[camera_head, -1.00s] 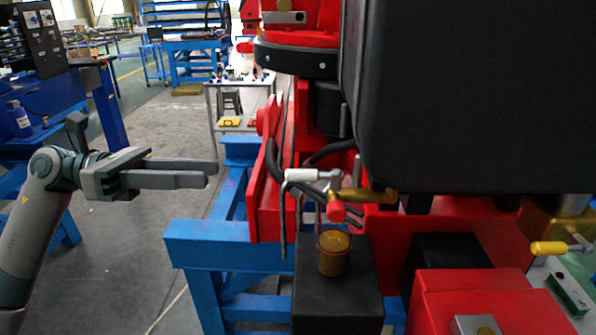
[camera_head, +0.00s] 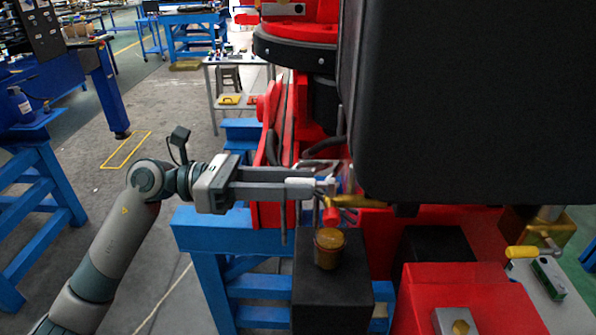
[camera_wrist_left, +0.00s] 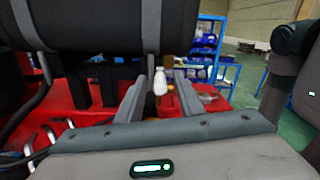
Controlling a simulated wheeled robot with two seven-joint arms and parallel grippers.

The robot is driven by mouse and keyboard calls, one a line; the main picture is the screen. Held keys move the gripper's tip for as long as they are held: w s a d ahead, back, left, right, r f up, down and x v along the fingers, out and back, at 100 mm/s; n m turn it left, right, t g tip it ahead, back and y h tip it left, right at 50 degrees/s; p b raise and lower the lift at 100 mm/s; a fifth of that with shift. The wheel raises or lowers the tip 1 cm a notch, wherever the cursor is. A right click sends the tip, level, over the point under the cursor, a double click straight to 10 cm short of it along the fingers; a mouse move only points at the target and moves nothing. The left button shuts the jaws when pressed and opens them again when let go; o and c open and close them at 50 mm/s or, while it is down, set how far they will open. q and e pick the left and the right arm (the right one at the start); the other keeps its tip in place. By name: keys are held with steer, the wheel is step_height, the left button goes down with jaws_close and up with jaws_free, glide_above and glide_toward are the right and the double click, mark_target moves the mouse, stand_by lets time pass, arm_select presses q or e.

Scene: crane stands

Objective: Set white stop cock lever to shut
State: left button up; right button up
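The white stop cock lever (camera_head: 300,183) sits on the brass valve piece (camera_head: 358,201) at the front of the red machine, beside a red-handled lever (camera_head: 331,216). My left gripper (camera_head: 318,182) reaches in from the left, with its fingertips at the white lever. In the left wrist view, the white lever (camera_wrist_left: 160,82) stands between the two spread fingers (camera_wrist_left: 158,95), with a gap visible on each side. The fingers are open and do not appear closed on it. The lever's joint with the valve is partly hidden. My right gripper is not in view.
A large black housing (camera_head: 470,100) overhangs the valve on the right. A brass cup (camera_head: 329,250) stands on a black block (camera_head: 330,290) just below. A blue frame (camera_head: 195,230) runs under the left forearm. A yellow-handled lever (camera_head: 522,252) is at far right. Open floor lies left.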

arm_select(q)
steer(key=shift+d, duration=0.45)
jaws_close()
